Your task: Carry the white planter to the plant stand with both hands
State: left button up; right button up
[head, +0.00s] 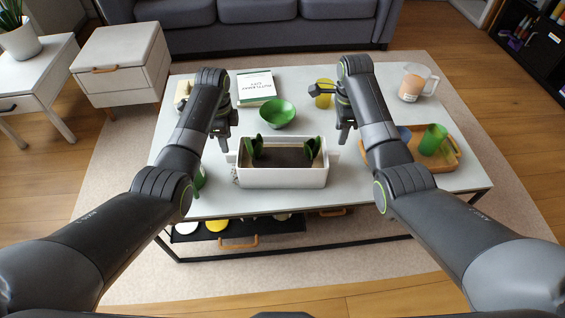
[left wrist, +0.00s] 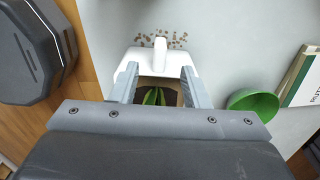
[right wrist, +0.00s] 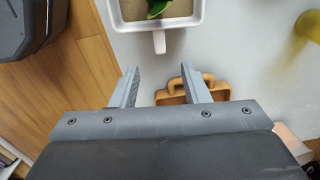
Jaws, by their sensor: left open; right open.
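The white planter (head: 283,177), a rectangular box with brown soil and green leaves, stands on the coffee table with a handle at each end. My left gripper (head: 222,142) is open above its left end. In the left wrist view the planter's white end and handle (left wrist: 160,52) show beyond and between the open fingers (left wrist: 160,88). My right gripper (head: 343,138) is open near the right end. In the right wrist view the right handle (right wrist: 160,42) points toward the open fingers (right wrist: 160,85), apart from them. I cannot tell which furniture is the plant stand.
The coffee table (head: 455,180) also bears a green bowl (head: 277,113), a book (head: 256,87), a yellow cup (head: 324,93), a pitcher (head: 416,82) and a wooden tray (head: 412,178) with a green cup (head: 433,139). A side table (head: 40,72) and drawer cabinet (head: 125,65) stand left.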

aim_at(231, 159)
pick_arm(q)
notch_tip(231, 159, down, 10)
jog(key=shift+f, duration=0.25)
pick_arm(e)
notch_tip(231, 159, down, 10)
jog(key=shift+f, duration=0.25)
pick_arm(q)
grip_shut()
pick_arm(e)
grip_shut()
jog(key=shift+w+r, duration=0.1)
dwell(0.9)
